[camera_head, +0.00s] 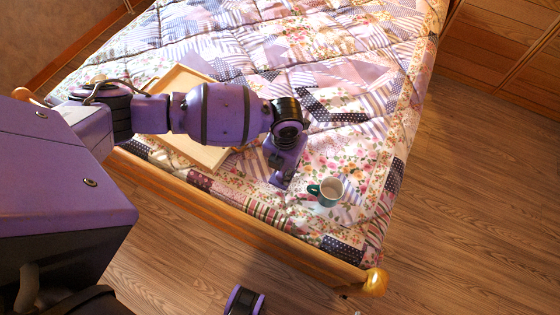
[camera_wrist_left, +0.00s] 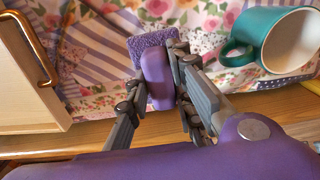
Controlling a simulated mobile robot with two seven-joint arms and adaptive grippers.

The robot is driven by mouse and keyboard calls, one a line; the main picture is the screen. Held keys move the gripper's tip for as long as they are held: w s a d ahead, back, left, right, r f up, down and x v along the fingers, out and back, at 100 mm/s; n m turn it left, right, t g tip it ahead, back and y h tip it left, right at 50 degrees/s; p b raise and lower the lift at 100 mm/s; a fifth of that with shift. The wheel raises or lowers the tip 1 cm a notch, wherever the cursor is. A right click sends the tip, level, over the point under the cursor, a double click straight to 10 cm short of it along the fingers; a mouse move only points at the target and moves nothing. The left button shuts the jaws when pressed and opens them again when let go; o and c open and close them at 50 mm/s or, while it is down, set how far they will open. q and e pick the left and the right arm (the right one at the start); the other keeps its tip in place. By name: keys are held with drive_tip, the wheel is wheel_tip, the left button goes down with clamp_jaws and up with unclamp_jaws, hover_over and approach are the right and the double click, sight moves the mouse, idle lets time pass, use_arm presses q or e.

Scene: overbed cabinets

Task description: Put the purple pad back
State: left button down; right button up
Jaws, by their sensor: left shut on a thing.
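The purple pad (camera_wrist_left: 152,40) has a rough, fuzzy top face and a smooth purple block (camera_wrist_left: 157,72) on its near side. My left gripper (camera_wrist_left: 160,84) is shut on it, with dark fingers on both sides. The pad is over the quilt at the foot of the bed, beside the mug; I cannot tell whether it touches the quilt. My right gripper is not in view.
A green mug (camera_head: 329,189) with a white inside stands on the quilt (camera_head: 345,75), close to the gripper; it also shows in the wrist view (camera_wrist_left: 262,32). A wooden tray (camera_head: 180,78) with a brass handle (camera_wrist_left: 38,38) lies left, partly behind my arm. The wooden footboard (camera_head: 230,220) runs in front.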

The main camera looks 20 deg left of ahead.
use_arm(q)
drive_tip(key=shift+w+d+f, duration=0.65)
drive_tip(key=shift+f, duration=0.1)
drive_tip(key=shift+f+b, duration=0.35)
drive_tip(key=shift+f, duration=1.15)
drive_tip(key=shift+f, duration=0.15)
drive_tip(key=c, duration=1.5)
unclamp_jaws()
drive_tip(key=shift+c, duration=0.2)
drive_tip(key=shift+w+r, duration=0.1)
drive_tip(key=shift+r, duration=0.25)
wheel_tip(320, 180, up, 11)
drive_tip(key=shift+f+p, duration=0.1)
drive_tip(key=shift+p, duration=0.7)
drive_tip(key=shift+r, duration=0.45)
